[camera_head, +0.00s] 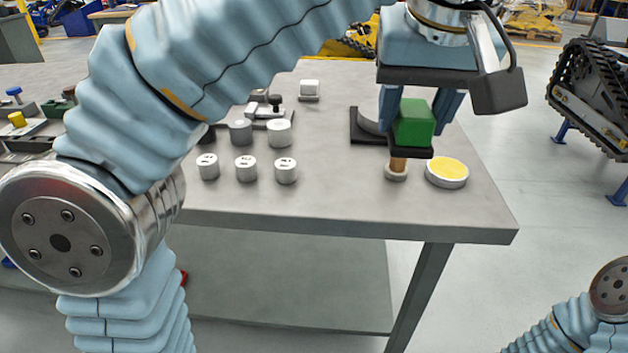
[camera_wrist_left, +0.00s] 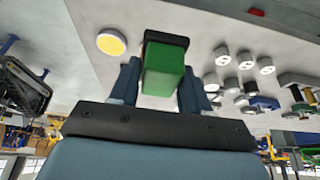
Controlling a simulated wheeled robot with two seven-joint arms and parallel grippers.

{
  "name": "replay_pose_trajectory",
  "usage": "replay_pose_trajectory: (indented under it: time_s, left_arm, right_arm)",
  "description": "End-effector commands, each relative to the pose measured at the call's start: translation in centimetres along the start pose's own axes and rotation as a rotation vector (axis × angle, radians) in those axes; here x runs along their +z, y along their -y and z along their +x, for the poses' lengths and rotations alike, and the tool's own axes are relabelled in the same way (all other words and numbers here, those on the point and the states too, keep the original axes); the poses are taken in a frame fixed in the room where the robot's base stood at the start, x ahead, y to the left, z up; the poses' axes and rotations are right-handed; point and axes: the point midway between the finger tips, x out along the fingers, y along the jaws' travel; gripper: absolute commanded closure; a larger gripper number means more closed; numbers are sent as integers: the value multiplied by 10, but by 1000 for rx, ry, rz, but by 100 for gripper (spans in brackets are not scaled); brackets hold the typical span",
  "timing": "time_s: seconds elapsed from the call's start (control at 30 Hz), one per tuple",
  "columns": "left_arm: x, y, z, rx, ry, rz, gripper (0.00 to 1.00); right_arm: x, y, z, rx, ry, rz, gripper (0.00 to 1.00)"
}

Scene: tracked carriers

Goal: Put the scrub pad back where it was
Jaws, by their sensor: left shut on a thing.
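The scrub pad looks like a green block (camera_head: 415,122) with a black layer along its lower side. My left gripper (camera_head: 418,108) is shut on the green block and holds it over the right part of the grey table (camera_head: 330,208). The left wrist view shows the same block (camera_wrist_left: 163,75) between the two fingers, with its black end outward. Below the pad in the head view is a small brown post on a pale round base (camera_head: 396,174); the pad hides its top. I cannot tell where the pad was before. My right gripper is out of view.
A white round dish with a yellow top (camera_head: 447,173) stands near the table's right edge. A black holder (camera_head: 363,131) with a grey rounded part lies behind the gripper. Several white cylinders (camera_head: 246,169) stand left of it. Bare table lies between them.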

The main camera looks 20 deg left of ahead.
Motion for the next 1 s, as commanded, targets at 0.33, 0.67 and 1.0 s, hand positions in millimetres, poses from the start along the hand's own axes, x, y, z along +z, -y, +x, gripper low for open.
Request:
replay_pose_trajectory:
  time_s: [0.33,0.67,1.0]
  left_arm:
    - [-47,34,58,-4,0,-8,82]
    - [-69,56,122,-2,-1,-2,82]
    - [-63,62,163,0,-1,-1,82]
  right_arm:
    - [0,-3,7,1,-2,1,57]
    - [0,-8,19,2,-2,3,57]
    - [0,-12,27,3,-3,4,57]
